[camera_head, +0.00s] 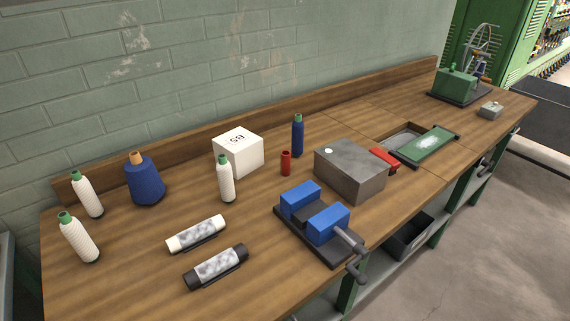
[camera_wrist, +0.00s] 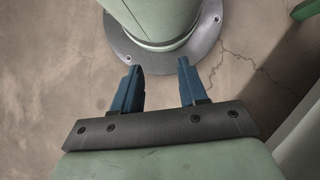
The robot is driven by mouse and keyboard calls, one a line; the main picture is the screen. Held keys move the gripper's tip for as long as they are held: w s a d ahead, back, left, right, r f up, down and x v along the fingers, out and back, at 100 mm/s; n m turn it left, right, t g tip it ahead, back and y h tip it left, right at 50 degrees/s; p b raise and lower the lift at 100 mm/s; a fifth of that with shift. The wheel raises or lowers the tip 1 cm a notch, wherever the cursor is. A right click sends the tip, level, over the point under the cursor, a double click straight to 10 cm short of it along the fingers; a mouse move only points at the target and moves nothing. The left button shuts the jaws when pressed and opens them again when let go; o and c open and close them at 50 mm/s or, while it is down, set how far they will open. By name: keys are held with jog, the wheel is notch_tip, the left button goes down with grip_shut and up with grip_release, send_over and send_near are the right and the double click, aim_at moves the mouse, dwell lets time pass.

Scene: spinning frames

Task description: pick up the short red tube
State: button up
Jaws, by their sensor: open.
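The short red tube (camera_head: 286,163) stands upright on the wooden workbench (camera_head: 130,277), seen in the head view. It is between the white cube-shaped box and the grey metal box, in front of a taller blue bobbin with a green top (camera_head: 298,136). My gripper (camera_wrist: 160,75) shows only in the wrist view. Its two blue fingers are apart with nothing between them. It is over the concrete floor beside my own round base, away from the bench. The tube is not in the wrist view.
A white box (camera_head: 238,153), a white bobbin (camera_head: 226,180) and a grey metal box (camera_head: 350,170) stand around the tube. A blue vise (camera_head: 316,222) is at the front edge. A red object (camera_head: 384,160) lies behind the grey box. Bare wood lies in front of the tube.

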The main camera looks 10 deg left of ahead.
jog(key=o, duration=0.4)
